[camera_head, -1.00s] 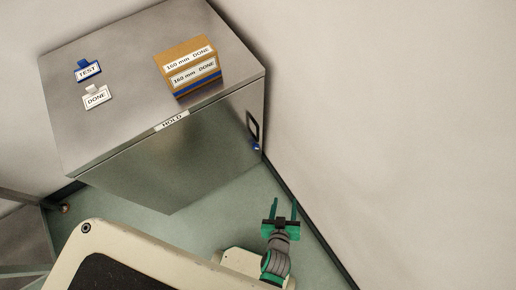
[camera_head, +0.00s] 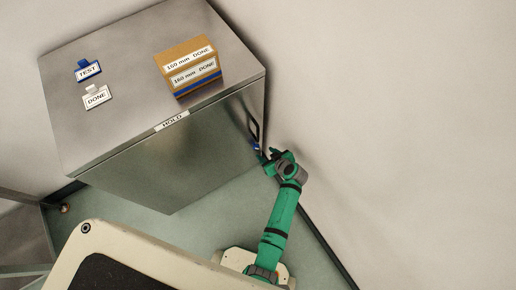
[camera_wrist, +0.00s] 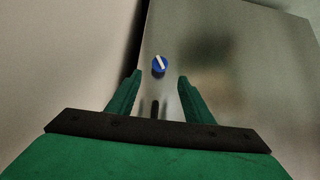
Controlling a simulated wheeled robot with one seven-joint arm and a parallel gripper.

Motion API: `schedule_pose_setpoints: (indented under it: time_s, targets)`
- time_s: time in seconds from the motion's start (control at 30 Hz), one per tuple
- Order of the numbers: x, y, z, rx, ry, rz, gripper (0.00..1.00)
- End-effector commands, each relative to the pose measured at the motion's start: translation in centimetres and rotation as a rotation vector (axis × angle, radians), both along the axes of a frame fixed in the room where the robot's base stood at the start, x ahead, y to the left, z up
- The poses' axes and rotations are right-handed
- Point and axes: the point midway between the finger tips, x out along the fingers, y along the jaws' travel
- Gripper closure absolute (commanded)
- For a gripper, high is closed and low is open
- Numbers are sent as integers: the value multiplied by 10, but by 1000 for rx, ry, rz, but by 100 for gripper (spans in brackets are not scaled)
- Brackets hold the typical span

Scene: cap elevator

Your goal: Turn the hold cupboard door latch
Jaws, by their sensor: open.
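The hold cupboard (camera_head: 150,110) is a metal box with a HOLD label (camera_head: 171,121) on its front top edge. Its door latch is a small blue round knob with a white bar across it. The knob (camera_wrist: 160,66) shows in the wrist view ahead of my gripper, a little above the space between the fingertips, and the bar is tilted. In the head view the latch (camera_head: 255,146) is at the door's right side, partly beside my gripper (camera_head: 268,157). In the wrist view my gripper (camera_wrist: 160,82) is open and empty, its green fingers apart, not around the knob.
A dark door handle (camera_head: 254,127) is just above the latch. A brown box (camera_head: 188,66) marked 160 mm DONE and TEST (camera_head: 88,71) and DONE (camera_head: 97,97) signs stand on the cupboard top. A pale wall (camera_head: 390,110) is close on the right.

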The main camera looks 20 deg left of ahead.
Motion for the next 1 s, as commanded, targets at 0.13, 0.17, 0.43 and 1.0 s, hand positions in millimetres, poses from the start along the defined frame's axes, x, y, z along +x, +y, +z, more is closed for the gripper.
schedule_pose_setpoints:
  time_s: [0.13, 0.17, 0.43, 1.0]
  targets:
    - [8, 11, -12, 1, 1, 3, 53]
    - [10, 14, -15, 0, 1, 2, 53]
    - [30, 38, -47, 1, 0, -1, 53]
    - [45, 58, -74, -2, 0, -1, 53]
